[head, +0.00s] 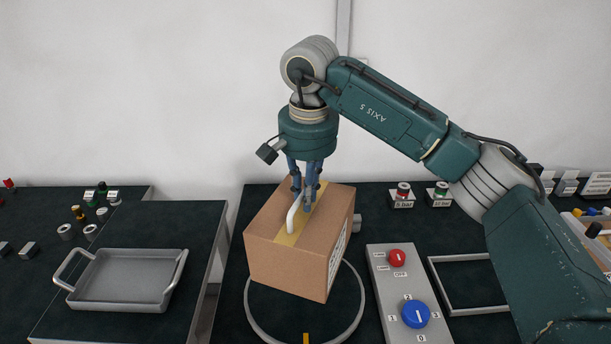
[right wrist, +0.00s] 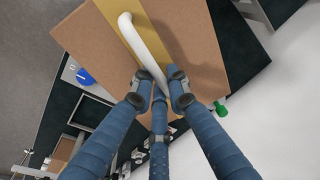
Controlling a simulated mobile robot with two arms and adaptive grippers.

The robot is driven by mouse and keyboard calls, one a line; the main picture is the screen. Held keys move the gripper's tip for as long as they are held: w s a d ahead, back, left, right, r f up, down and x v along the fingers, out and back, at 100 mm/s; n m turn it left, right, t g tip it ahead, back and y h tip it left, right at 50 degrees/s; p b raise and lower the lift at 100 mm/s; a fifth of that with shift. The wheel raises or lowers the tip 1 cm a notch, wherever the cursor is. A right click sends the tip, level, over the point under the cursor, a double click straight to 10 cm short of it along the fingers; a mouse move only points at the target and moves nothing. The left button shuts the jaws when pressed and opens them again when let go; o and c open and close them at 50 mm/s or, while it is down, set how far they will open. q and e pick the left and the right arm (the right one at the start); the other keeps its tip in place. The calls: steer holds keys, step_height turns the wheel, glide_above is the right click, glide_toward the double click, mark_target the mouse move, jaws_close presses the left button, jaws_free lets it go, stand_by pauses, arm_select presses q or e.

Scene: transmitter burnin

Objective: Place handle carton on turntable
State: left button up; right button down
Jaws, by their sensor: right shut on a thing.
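The handle carton (head: 285,262) is a brown cardboard box with a yellow tape strip and a white handle (head: 294,212) on top. My right gripper (head: 305,188) is shut on the white handle from above. The right wrist view shows its blue fingers (right wrist: 160,88) around one end of the handle, with the carton (right wrist: 198,40) beyond. The turntable (head: 347,327) shows as a grey ring on the dark table, under and in front of the carton. The carton hides its far part, and I cannot tell whether the two touch. My left gripper is not in view.
A grey control panel (head: 385,285) with a red button (head: 397,257) and a blue knob (head: 415,314) stands right of the turntable. A grey tray (head: 125,280) lies on the left table. A rectangular frame (head: 466,310) lies at the right. A gap separates the tables.

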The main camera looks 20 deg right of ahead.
step_height(320, 180, down, 9)
steer(key=shift+w+r+p, duration=0.1)
steer(key=shift+w+p, duration=0.05)
steer(key=shift+p, duration=0.95)
step_height(320, 180, down, 4)
steer(key=shift+r+p, duration=0.25)
steer(key=shift+p, duration=0.4)
steer(key=shift+f, duration=0.45)
steer(key=c, duration=2.1)
jaws_free()
steer(key=shift+f, duration=0.2)
steer(key=o, duration=0.4)
steer(key=shift+s+r, duration=0.1)
steer(key=shift+s, duration=0.1)
steer(key=shift+r, duration=0.1)
